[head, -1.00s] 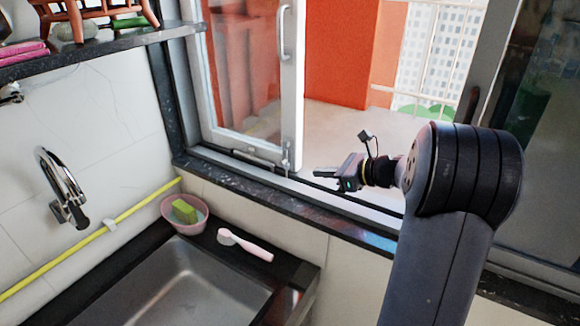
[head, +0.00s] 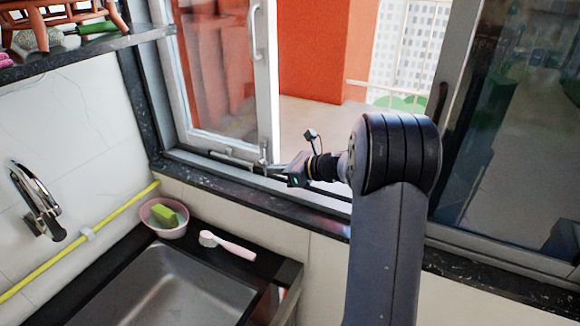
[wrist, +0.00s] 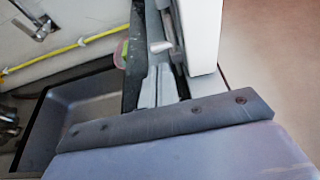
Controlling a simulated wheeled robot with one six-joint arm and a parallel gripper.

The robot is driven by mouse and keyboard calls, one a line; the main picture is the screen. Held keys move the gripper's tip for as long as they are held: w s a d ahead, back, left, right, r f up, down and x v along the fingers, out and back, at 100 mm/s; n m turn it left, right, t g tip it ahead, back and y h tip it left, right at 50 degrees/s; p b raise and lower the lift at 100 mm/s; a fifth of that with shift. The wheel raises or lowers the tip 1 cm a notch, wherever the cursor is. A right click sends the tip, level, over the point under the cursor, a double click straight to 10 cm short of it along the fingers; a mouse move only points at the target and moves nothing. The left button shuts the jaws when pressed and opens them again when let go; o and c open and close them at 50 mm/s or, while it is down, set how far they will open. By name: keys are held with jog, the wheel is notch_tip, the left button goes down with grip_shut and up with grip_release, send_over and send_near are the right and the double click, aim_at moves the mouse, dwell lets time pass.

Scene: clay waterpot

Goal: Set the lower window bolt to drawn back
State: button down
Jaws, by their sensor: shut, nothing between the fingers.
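The lower window bolt (head: 235,160) is a thin metal rod along the bottom rail of the white-framed window sash (head: 262,95). Its small upright handle (head: 263,153) stands near the sash's right corner. In the wrist view the bolt handle (wrist: 160,46) is a pale rounded knob beside the sash edge. My gripper (head: 274,173) is shut and empty, low over the sill just right of the handle. In the wrist view my gripper's fingers (wrist: 157,72) lie together, tips just short of the knob. I cannot tell whether they touch it.
A dark stone sill (head: 225,184) runs under the window. Below are a sink (head: 185,285), a pink bowl (head: 150,222) with a green sponge (head: 164,215), and a pink-handled brush (head: 228,245). A shelf (head: 85,55) is at upper left.

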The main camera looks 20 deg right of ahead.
jog(key=shift+x, duration=0.95)
jog(key=shift+r, duration=0.15)
jog(key=shift+r+p, duration=1)
jog(key=shift+r, duration=0.4)
jog(key=shift+s+d, duration=0.1)
